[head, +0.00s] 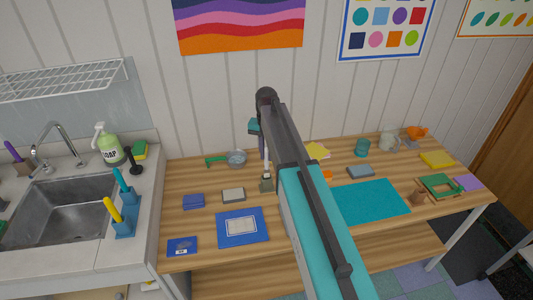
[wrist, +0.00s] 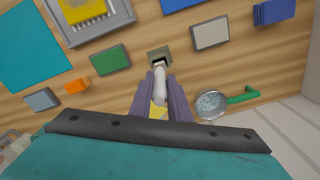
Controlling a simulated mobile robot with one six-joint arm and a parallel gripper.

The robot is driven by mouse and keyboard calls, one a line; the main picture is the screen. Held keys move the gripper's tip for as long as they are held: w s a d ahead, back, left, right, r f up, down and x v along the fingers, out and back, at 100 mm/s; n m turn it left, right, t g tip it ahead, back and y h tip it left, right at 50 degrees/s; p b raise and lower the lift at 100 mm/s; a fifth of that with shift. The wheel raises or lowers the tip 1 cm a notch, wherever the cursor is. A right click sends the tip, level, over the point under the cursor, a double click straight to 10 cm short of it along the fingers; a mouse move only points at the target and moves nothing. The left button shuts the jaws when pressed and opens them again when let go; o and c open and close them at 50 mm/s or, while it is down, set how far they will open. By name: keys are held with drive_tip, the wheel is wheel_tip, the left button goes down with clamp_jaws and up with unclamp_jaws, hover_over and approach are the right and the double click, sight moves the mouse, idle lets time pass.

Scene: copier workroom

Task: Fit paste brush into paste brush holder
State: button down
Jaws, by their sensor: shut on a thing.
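My gripper (head: 263,148) points down over the table and is shut on a pale, whitish paste brush. In the wrist view the brush (wrist: 160,88) stands between the two purple fingers (wrist: 160,78). The paste brush holder (head: 267,186) is a small grey-green block with a dark square opening, and it also shows in the wrist view (wrist: 153,56). The brush's lower end is at the opening; I cannot tell how deep it sits, or whether it touches the walls. My arm hides part of the table.
A teal mat (head: 375,201) is on the right. The sink (head: 58,212) is far left.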

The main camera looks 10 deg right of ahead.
sight(266, 169)
drive_tip(key=shift+f+b, duration=1.35)
drive_tip(key=shift+f, duration=1.9)
idle(0.8)
drive_tip(key=c, duration=1.6)
unclamp_jaws()
drive_tip(key=shift+r+b, duration=1.9)
drive_tip(key=shift+r, duration=5)
